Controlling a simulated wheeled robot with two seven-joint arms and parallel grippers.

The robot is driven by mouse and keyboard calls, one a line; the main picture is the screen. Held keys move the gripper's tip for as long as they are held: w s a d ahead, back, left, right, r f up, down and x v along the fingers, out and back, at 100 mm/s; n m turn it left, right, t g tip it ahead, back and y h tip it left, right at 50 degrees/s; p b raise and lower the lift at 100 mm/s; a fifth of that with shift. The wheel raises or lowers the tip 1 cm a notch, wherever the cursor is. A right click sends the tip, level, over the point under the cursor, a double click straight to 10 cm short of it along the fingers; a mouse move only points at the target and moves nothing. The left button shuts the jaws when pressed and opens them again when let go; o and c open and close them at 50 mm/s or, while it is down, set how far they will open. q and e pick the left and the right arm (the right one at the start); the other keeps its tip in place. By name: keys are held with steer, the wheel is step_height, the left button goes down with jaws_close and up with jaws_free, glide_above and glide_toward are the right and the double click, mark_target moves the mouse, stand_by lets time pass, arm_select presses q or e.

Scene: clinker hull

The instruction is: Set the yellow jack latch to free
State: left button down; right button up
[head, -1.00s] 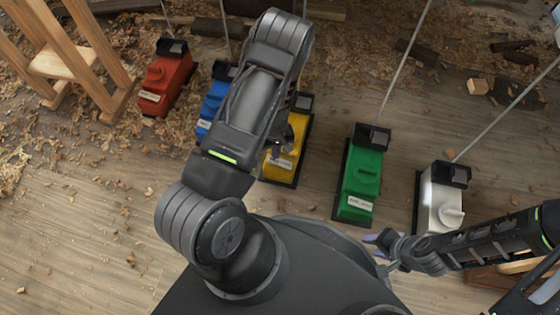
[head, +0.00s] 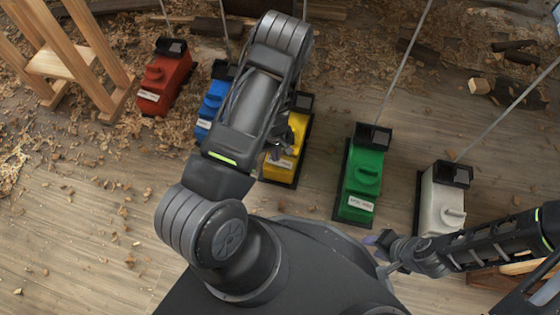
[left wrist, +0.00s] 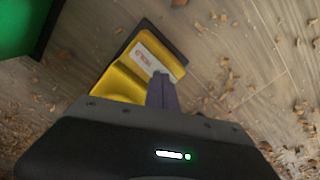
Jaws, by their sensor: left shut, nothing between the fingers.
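The yellow jack (head: 297,130) stands on a dark base plate, partly covered by my left arm in the head view. In the left wrist view the yellow jack (left wrist: 120,79) shows its near end, with a white label bearing red marks too small to read. Its latch is not clearly visible. My left gripper (head: 274,156) is at the jack's left side in the head view. In the left wrist view its purple fingers (left wrist: 161,90) are shut and empty, over the jack's edge beside the label; contact cannot be told. My right gripper (head: 377,254) is empty near my base, fingers apart.
A blue jack (head: 210,106) and a red jack (head: 165,82) stand to the left, a green jack (head: 361,180) and a white jack (head: 441,205) to the right. Thin rods rise from them. A wooden trestle (head: 65,65) is at far left. Wood shavings litter the floor.

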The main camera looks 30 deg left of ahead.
arm_select(q)
steer(key=shift+f+b, duration=0.7)
steer(key=shift+f, duration=0.25)
steer(key=shift+r, duration=0.1)
step_height(320, 180, up, 7)
steer(key=p, duration=0.6)
stand_by(0.4)
stand_by(0.5)
